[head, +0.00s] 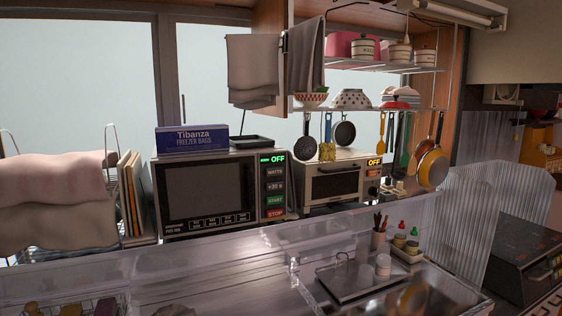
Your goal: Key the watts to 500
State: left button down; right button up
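The microwave (208,194) stands on the raised shelf at centre left, its door shut. The WATTS button (274,172) is just below the display. Under it are a +30 s button (275,187), a green START button (275,200) and a red STOP button (276,213). No watt figure shows. Neither of my grippers is in view.
A blue freezer bag box (192,139) and a dark tray lie on the microwave. A toaster oven (336,182) stands close on its right. Pans and utensils hang above it. A towel rack (112,185) and boards stand at the left. A clear ledge (200,262) runs in front.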

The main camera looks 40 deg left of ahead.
aim_at(277, 170)
jog(key=u, duration=1.3)
